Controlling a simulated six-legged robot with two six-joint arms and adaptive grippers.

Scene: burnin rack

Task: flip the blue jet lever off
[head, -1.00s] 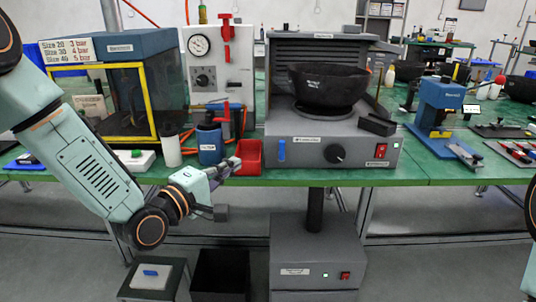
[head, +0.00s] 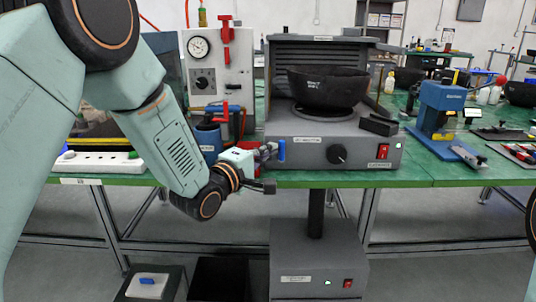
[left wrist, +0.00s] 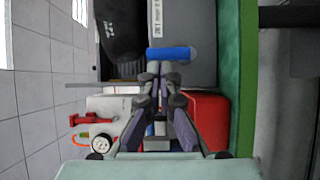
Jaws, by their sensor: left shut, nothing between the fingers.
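The blue jet lever (head: 281,150) stands upright on the front left of the grey machine (head: 305,152). In the left wrist view the blue lever (left wrist: 170,53) lies sideways across the picture, just beyond my fingertips. My left gripper (head: 270,152) is shut and empty, with its tips right beside the lever's left side. The left gripper (left wrist: 160,68) also shows shut in the left wrist view. I cannot tell whether the tips touch the lever. My right gripper is out of view.
The machine also carries a black knob (head: 337,154), a red switch (head: 383,151) and a black bowl (head: 328,88). A blue press (head: 438,105) stands on the green table to the right.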

